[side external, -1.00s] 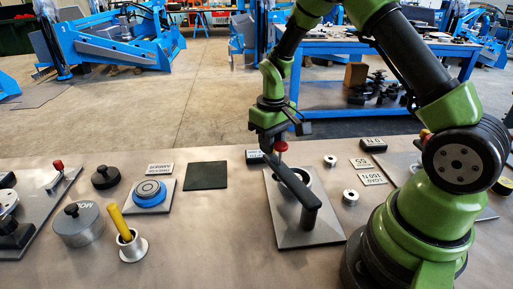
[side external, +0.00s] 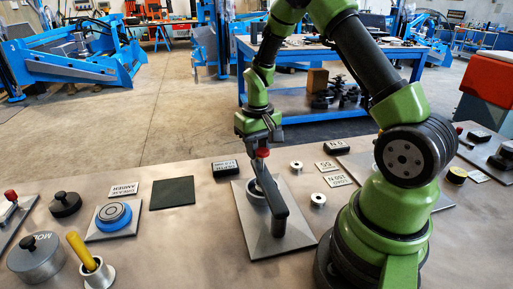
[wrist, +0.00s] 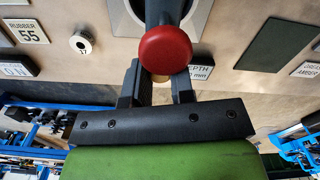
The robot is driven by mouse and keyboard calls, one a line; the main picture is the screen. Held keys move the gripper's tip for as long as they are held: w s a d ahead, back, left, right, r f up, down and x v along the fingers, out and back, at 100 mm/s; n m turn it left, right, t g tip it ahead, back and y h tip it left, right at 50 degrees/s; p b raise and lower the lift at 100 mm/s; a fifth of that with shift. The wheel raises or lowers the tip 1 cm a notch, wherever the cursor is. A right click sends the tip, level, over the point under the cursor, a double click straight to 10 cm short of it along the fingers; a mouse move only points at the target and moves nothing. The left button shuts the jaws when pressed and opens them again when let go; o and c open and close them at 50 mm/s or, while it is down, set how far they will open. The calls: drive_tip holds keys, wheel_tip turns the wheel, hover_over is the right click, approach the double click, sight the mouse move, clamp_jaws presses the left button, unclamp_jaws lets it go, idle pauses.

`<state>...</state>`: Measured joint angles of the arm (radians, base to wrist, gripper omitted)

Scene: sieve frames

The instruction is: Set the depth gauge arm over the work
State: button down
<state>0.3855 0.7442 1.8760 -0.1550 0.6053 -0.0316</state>
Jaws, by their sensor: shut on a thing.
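The depth gauge is a dark arm (side external: 271,200) with a red knob (side external: 263,153) at its far end, set on a grey base plate (side external: 245,235). A ring-shaped work piece (side external: 256,189) sits on the plate, partly hidden by the arm, which crosses over its right part in the side view. My gripper (side external: 262,144) is shut at the red knob end of the arm. In the wrist view the red knob (wrist: 166,50) stands in front of my gripper (wrist: 157,75), and the arm hides much of what lies behind it.
A black block (side external: 225,170) is close behind the plate. Small metal rings (side external: 318,199) and label plates (side external: 337,180) lie to the right. A dark square pad (side external: 174,192), a blue-ringed disc (side external: 113,213) and a yellow-handled tool (side external: 82,252) are to the left.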

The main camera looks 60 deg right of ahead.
drive_tip(key=c, duration=1)
unclamp_jaws()
wheel_tip(320, 180, up, 10)
drive_tip(key=shift+r, duration=0.1)
drive_tip(key=s+a+r+t, duration=0.2)
drive_tip(key=s+a+r, duration=0.1)
drive_tip(key=s+a, duration=0.2)
drive_tip(key=s+a+r+n+t+y, duration=0.1)
drive_tip(key=s+a+r+t, duration=0.1)
drive_tip(key=s+a+r, duration=0.2)
drive_tip(key=s+a+r+t+y, duration=0.1)
drive_tip(key=s+a+r+t, duration=0.2)
drive_tip(key=s+a+r, duration=0.1)
drive_tip(key=shift+s+a+r+n, duration=0.25)
drive_tip(key=shift+s+a+n, duration=0.15)
drive_tip(key=shift+s+a, duration=0.45)
